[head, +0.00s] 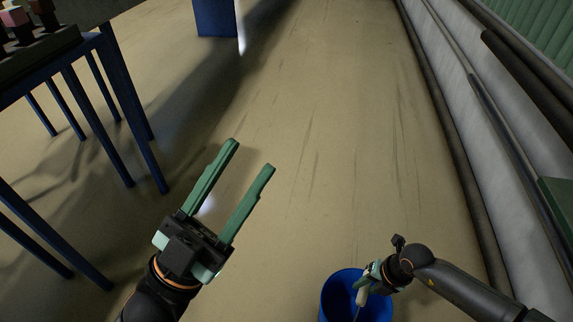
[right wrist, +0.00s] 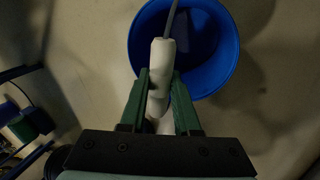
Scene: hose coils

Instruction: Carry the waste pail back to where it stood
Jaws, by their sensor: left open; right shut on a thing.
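The waste pail (head: 329,297) is blue and round and shows at the bottom of the head view, partly cut off by the frame edge. In the right wrist view its open top (right wrist: 228,60) faces me. My right gripper (head: 367,286) is shut on the pail's white handle grip (right wrist: 160,75), with a green finger on each side of it. A thin grey rod or bail (right wrist: 172,15) runs from the grip across the pail's opening. My left gripper (head: 251,157) is open and empty above the bare floor, left of the pail.
A table with blue legs (head: 117,90) stands at the left with objects on its dark top. A blue box-like thing (head: 215,18) stands at the far end. Pipes and a pale wall (head: 470,130) run along the right. The floor (head: 310,110) between is clear.

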